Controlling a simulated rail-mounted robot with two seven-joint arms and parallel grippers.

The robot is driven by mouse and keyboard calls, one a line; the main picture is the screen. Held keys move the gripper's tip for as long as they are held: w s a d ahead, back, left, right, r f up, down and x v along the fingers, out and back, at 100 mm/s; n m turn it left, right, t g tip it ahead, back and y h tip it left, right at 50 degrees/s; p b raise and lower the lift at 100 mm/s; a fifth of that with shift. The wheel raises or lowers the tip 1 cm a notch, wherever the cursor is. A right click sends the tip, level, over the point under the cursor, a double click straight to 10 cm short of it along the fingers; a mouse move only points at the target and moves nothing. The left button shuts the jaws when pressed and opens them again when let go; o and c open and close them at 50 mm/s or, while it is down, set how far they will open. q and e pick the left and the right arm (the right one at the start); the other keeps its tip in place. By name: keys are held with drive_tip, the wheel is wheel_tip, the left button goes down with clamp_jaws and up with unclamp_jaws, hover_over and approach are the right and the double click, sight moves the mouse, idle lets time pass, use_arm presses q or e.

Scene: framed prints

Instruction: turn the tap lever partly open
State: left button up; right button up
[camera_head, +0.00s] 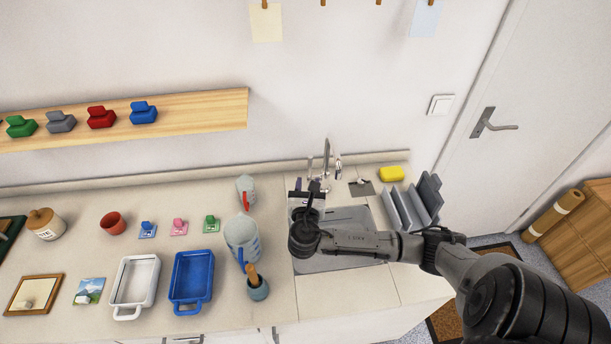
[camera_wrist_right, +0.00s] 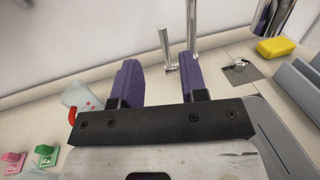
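The chrome tap (camera_head: 326,158) stands upright behind the sink (camera_head: 340,262), close to the wall. In the right wrist view its shiny upright (camera_wrist_right: 193,25) rises just behind the right-hand finger. A thinner chrome rod (camera_wrist_right: 164,45) with a thicker lower end shows between the fingers, farther off; I cannot tell which part is the lever. My right gripper (camera_head: 308,188) is above the back left of the sink, near the tap. In the wrist view its two purple fingers (camera_wrist_right: 160,68) stand apart with nothing clasped. Contact with the tap cannot be told. My left gripper is not in view.
A yellow sponge (camera_head: 391,173) and grey rack (camera_head: 412,204) are right of the tap. A measuring jug (camera_head: 242,238), a smaller red-handled cup (camera_head: 246,186) and a pot with a wooden-handled tool (camera_head: 258,290) stand left of the sink. A wooden shelf (camera_head: 200,112) hangs at left.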

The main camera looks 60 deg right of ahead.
sight(310, 162)
use_arm(q)
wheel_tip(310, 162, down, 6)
drive_tip(key=b, duration=0.4)
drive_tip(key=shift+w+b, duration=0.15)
drive_tip(key=shift+b, duration=0.15)
use_arm(e)
drive_tip(key=w+d+f, duration=0.1)
drive_tip(key=w+d, duration=0.1)
drive_tip(key=d, duration=0.2)
drive_tip(key=w+d+f, duration=0.1)
drive_tip(key=w+d, duration=0.1)
drive_tip(key=d, duration=0.2)
drive_tip(key=w+d+f, duration=0.2)
drive_tip(key=d, duration=0.2)
drive_tip(key=shift+w, duration=0.35)
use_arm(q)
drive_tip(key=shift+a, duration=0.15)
use_arm(e)
drive_tip(key=c, duration=0.4)
clamp_jaws()
